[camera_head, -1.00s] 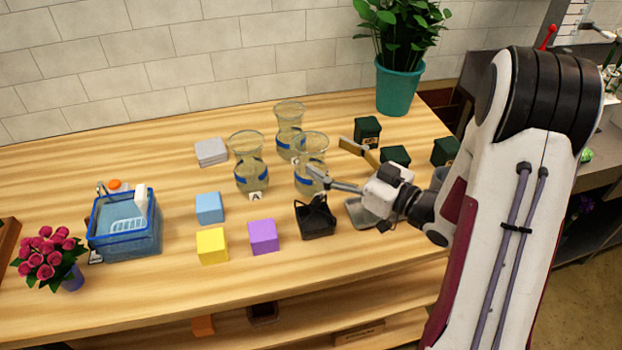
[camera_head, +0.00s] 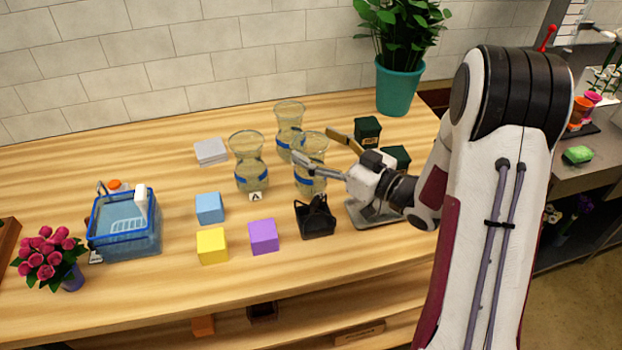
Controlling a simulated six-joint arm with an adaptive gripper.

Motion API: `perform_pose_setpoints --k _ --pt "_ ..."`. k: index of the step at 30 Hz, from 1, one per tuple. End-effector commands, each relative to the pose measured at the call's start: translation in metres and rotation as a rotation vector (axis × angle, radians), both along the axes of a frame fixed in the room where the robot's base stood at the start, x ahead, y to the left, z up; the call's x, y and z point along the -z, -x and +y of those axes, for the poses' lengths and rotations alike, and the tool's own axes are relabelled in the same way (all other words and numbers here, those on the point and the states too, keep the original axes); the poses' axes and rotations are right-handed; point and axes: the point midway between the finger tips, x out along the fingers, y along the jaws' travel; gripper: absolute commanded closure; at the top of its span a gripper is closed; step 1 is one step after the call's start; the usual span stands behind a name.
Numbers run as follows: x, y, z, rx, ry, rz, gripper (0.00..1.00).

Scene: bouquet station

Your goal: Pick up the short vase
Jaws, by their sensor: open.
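Three clear glass vases with blue bands stand upright on the wooden table: a left vase (camera_head: 250,176) with a tag reading A, a back vase (camera_head: 288,116), and a front right vase (camera_head: 312,184). They look alike, and I cannot tell which is the short one. My gripper (camera_head: 311,143) is open, reaching in from the right at the front right vase. One finger crosses in front of that vase's upper part; the other is at its right, farther back. I cannot tell whether either finger touches the glass. The finger hides part of the vase.
A black holder (camera_head: 315,218) and a purple block (camera_head: 263,237) stand in front of the vases. Dark green boxes (camera_head: 367,131) and a potted plant (camera_head: 397,88) stand behind right. A blue basket (camera_head: 125,240) is at left. The table's left rear is clear.

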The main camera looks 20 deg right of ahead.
Motion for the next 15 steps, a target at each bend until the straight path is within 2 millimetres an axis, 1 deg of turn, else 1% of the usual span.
perform_pose_setpoints --k 1,6,15 --pt "0.0 -0.005 0.004 -0.002 0.0 -0.001 0.29" --pt "0.0 -0.015 0.011 0.0 0.003 0.001 0.29" --pt "0.0 -0.018 0.012 0.002 0.003 0.001 0.29"
